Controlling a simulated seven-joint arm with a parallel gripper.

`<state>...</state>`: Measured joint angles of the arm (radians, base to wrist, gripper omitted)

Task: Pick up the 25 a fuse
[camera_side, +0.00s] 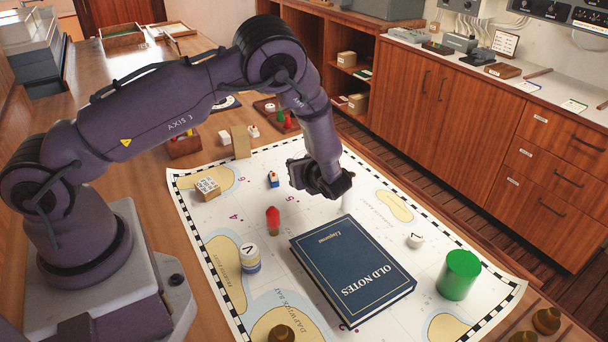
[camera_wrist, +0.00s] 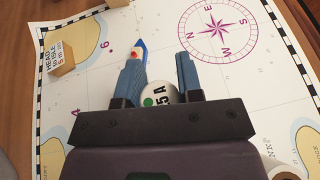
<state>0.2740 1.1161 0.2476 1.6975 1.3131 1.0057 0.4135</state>
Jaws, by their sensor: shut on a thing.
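The 25 A fuse is a white cylinder (camera_wrist: 158,97) with a green dot. In the wrist view its end shows between the fingers, and I can read "5 A"; the rest of the label is hidden. My gripper (camera_wrist: 159,84) is shut on it, with one blue finger on each side. In the side view my gripper (camera_side: 333,188) points down over the chart behind the book, and part of the white fuse (camera_side: 347,200) shows below it. I cannot tell whether its foot touches the chart.
A blue book (camera_side: 353,270) lies close in front. Around it on the chart (camera_side: 225,215) stand a red piece (camera_side: 272,220), a small boat (camera_side: 273,179), a white-and-blue cylinder (camera_side: 250,257), a small white piece (camera_side: 415,240) and a green cylinder (camera_side: 459,275).

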